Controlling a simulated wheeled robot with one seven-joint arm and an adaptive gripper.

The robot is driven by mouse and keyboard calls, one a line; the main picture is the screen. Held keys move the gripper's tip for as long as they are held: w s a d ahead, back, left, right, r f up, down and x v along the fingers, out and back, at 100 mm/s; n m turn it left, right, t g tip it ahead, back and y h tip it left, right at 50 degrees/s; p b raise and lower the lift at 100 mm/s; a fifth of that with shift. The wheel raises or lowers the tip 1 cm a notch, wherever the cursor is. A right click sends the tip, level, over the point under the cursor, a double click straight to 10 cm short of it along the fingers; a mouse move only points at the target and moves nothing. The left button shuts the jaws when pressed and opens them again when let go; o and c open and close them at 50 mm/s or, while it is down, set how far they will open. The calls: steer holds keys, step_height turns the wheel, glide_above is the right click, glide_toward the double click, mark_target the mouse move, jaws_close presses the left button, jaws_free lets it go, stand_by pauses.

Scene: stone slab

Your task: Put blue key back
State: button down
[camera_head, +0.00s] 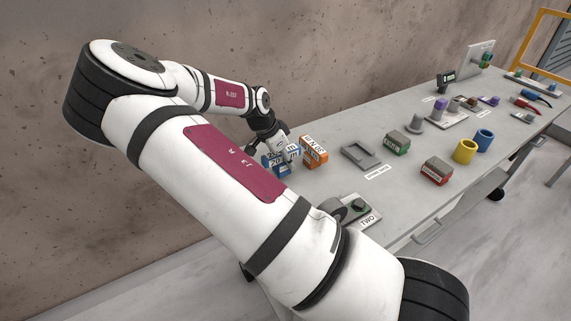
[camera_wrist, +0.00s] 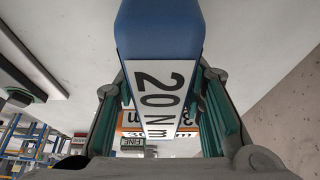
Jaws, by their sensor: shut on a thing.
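The blue key is a blue block (camera_wrist: 160,30) with a white "20 Nm" label, filling the middle of the wrist view. My gripper (camera_wrist: 163,95) is shut on it, with one green-padded finger on each side. In the head view the blue block (camera_head: 275,162) shows just below my gripper (camera_head: 277,146), at the near left end of the slab (camera_head: 335,135). I cannot tell whether its underside touches the slab. An orange block (camera_head: 314,152) with a white label stands close to its right; its "30" label also shows behind the key in the wrist view (camera_wrist: 132,118).
A grey shallow tray (camera_head: 346,153) lies right of the orange block. Beyond are a green box (camera_head: 397,143), a red box (camera_head: 437,171), a yellow cup (camera_head: 465,151) and a blue cup (camera_head: 483,140). A fixture marked TWO (camera_head: 367,220) sits at the front edge. A wall (camera_head: 300,50) runs behind.

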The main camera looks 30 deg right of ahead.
steer(key=shift+f, duration=1)
steer(key=shift+f, duration=0.2)
steer(key=c, duration=1.1)
jaws_free()
steer(key=shift+o, duration=0.2)
steer(key=shift+r, duration=0.1)
